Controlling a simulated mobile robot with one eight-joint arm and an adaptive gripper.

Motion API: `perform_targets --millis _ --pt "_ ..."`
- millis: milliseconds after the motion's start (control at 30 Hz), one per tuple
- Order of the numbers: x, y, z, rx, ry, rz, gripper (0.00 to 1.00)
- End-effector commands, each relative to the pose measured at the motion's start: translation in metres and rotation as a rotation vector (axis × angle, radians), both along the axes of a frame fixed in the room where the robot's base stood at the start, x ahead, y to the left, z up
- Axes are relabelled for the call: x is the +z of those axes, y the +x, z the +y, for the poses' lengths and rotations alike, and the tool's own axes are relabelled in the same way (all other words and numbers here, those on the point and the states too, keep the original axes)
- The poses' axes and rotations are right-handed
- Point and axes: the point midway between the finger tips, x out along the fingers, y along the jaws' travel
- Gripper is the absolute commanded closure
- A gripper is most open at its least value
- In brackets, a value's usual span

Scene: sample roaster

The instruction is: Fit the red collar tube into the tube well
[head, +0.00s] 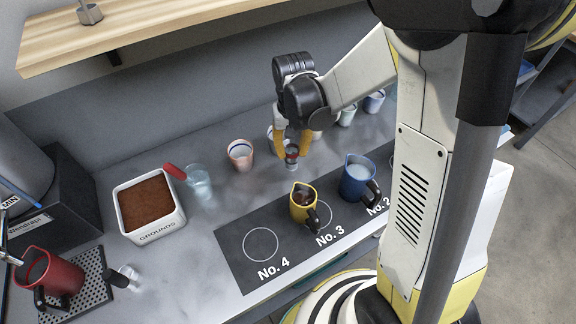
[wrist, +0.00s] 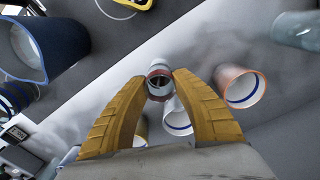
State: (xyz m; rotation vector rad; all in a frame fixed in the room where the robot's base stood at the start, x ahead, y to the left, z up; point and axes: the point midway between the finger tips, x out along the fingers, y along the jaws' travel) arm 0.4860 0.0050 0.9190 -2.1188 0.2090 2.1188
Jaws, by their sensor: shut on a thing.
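The red collar tube (wrist: 159,67) is a short pale tube with a red ring, seen nearly end-on in the wrist view. My gripper (wrist: 159,88) is shut on it, with a yellow finger on each side. In the head view the tube (head: 291,155) hangs below my yellow fingertips (head: 291,148), above the grey counter behind the yellow mug. Its lower end looks clear of the counter, but the exact height is hard to tell. I cannot pick out the tube well in either view.
A yellow mug (head: 303,202) and a blue mug (head: 358,180) stand on the dark numbered mat (head: 236,262). Several cups line the back, including an orange-rimmed one (head: 240,153). A glass (head: 199,183) and the grounds bin (head: 165,230) are left. A wooden shelf (head: 190,30) overhangs behind.

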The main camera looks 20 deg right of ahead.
Motion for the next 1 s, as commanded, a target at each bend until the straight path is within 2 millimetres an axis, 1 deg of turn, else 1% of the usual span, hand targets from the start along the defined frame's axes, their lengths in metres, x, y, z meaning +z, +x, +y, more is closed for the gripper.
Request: perform_targets --millis 33,100,167,233,400,467,700,833,867,900,933,1000 --pt "-0.004 -0.001 0.005 0.002 0.000 0.000 1.00" --pt "-0.006 -0.003 0.008 0.000 0.000 0.000 1.00" --pt "-0.008 -0.003 0.009 -0.001 0.000 0.000 1.00" --pt "-0.014 -0.003 0.009 -0.001 0.000 0.000 1.00" --pt "-0.041 -0.003 0.009 -0.001 0.000 0.000 1.00" --pt "-0.046 -0.003 0.009 -0.001 0.000 0.000 1.00" --pt "-0.045 -0.003 0.009 -0.001 0.000 0.000 1.00" --pt "-0.049 -0.003 0.009 -0.001 0.000 0.000 1.00" --pt "-0.050 -0.003 0.009 -0.001 0.000 0.000 0.66" --pt "-0.049 -0.003 0.009 -0.001 0.000 0.000 0.53" --pt "-0.049 -0.003 0.009 -0.001 0.000 0.000 0.49" --pt "-0.048 -0.003 0.009 -0.001 0.000 0.000 0.49"
